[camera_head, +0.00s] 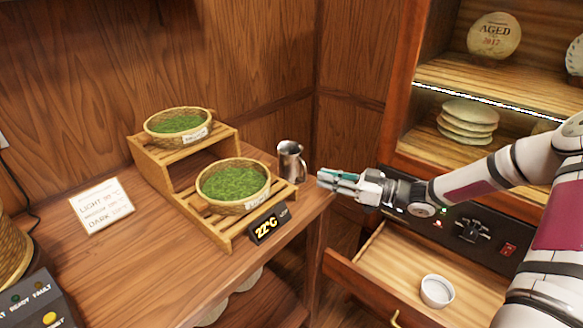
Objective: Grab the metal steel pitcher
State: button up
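The metal steel pitcher (291,161) stands upright on the wooden counter at its back right corner, beside the slatted stand. It is shiny grey with a handle on its right side. My gripper (322,180) comes in from the right, with its fingertips just right of and a little below the pitcher in the picture. A small gap shows between the fingertips and the pitcher, and nothing shows held. The fingers are seen side-on and small, so their opening is unclear.
A slatted two-step stand (225,235) with two baskets of green leaves is left of the pitcher. A 22°C display (269,224) sits near the counter's edge. An open drawer (390,250) with a white cup (437,290) is below my arm. A shelf cabinet (470,72) stands behind.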

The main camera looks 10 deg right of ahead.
aim_at(305, 179)
jog(key=shift+x, duration=3.35)
jog(key=shift+s+a, duration=0.1)
jog(key=shift+s, duration=0.05)
jog(key=shift+c, duration=0.6)
grip_shut()
